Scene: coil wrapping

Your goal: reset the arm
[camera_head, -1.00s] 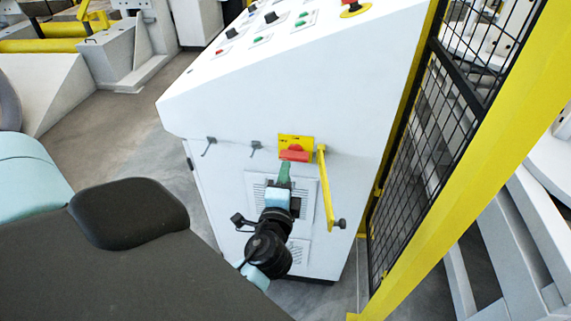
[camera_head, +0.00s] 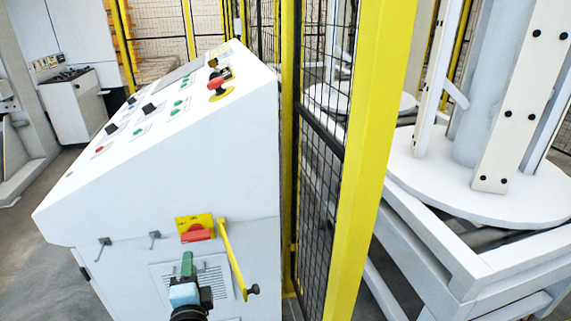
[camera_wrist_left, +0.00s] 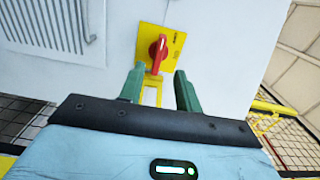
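My left gripper (camera_head: 186,268) is in front of the control cabinet's side, just below a red rotary switch (camera_head: 197,232) on a yellow plate. In the left wrist view, my left gripper (camera_wrist_left: 160,92) has its two green fingers apart with nothing between them. The red switch (camera_wrist_left: 157,54) is beyond the fingertips there, and I see a gap to it. My right gripper is not in view.
The white control cabinet (camera_head: 190,170) has buttons, knobs and a red emergency stop (camera_head: 217,84) on its sloped top. A yellow lever (camera_head: 232,258) hangs beside the switch. A yellow post (camera_head: 365,150) and black mesh fence (camera_head: 318,160) stand right of it. A white turntable machine (camera_head: 480,190) is behind the fence.

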